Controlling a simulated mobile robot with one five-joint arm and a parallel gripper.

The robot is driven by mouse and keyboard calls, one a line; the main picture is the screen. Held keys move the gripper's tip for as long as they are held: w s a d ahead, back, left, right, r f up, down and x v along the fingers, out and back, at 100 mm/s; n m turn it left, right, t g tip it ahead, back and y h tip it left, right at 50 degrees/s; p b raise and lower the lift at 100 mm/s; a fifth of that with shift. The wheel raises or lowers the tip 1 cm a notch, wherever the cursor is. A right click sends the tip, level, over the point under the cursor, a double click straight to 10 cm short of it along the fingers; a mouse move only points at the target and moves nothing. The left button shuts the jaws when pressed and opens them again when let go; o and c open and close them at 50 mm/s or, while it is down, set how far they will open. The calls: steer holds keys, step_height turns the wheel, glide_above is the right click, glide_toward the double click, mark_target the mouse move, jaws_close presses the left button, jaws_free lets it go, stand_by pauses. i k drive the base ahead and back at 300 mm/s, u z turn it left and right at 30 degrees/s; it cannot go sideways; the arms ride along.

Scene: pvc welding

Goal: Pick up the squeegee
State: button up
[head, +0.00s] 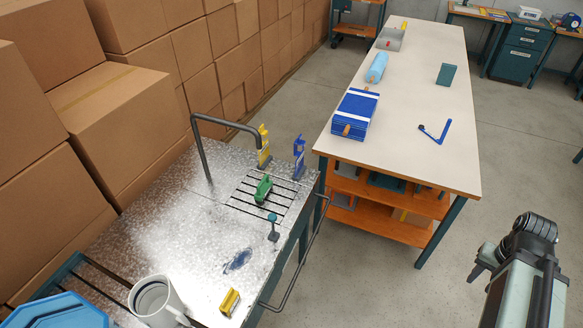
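A blue, angled tool with a black end (437,132) lies flat on the white-topped table, near its right edge. It looks most like the squeegee, but it is small and I cannot be sure. My gripper (484,261) seems to be the dark claw-like part at the lower right, beside my grey arm. It is over the floor, apart from the table and the blue tool. Its fingers are too unclear to tell open from shut, and I see nothing held there.
The white-topped table (413,95) carries a blue stack (354,113), a light blue roll (376,67) and a teal block (446,74). A metal welding table (150,220) with clamps and a mug (158,302) stands left. Cardboard boxes line the left.

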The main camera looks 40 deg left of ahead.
mark_target(265, 185)
steer(key=i, duration=1.9)
steer(key=u, duration=4.6)
steer(key=i, duration=1.05)
